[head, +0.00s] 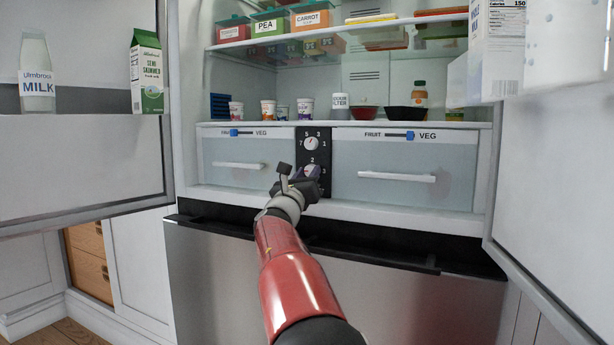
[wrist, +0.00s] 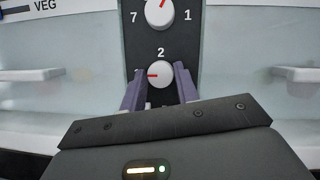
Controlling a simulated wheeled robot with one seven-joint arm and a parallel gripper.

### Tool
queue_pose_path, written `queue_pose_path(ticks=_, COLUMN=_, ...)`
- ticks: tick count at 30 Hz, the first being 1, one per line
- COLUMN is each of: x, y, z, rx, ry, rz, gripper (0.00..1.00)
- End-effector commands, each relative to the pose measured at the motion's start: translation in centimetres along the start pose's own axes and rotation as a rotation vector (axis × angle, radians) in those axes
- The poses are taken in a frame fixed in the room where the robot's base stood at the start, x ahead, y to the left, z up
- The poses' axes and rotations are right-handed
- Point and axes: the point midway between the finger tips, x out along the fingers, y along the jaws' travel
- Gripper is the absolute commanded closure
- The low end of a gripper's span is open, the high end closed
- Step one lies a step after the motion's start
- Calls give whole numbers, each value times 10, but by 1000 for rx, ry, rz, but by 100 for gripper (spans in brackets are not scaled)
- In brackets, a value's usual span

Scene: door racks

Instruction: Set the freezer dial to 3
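A black control panel (head: 301,156) between the two drawers carries two white dials, which also show in the wrist view. The lower dial (wrist: 160,76) has a 2 above it, and its red pointer points left. The labels at its sides are mostly hidden by my fingers. The upper dial (wrist: 160,13) has a 7 at its left and a 1 at its right; its red pointer points up and slightly right. My gripper (wrist: 159,80) is open, its purple fingers on either side of the lower dial, apparently with small gaps. I cannot tell whether the fingertips reach past its face.
Left drawer (head: 240,178) and right drawer (head: 400,187) with white handles flank the panel. Open fridge doors stand left (head: 90,170) and right (head: 565,190), with milk on their shelves. Small pots and bowls stand on the shelf (head: 450,125) above. Below is a dark ledge (head: 370,257).

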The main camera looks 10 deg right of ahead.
Motion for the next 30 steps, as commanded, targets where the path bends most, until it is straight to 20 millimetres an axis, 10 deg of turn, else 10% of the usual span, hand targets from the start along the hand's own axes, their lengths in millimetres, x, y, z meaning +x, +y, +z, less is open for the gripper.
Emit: queue_pose_path(ticks=30, x=1, y=5, z=3, rx=495, ry=-1, rz=-204, gripper=92)
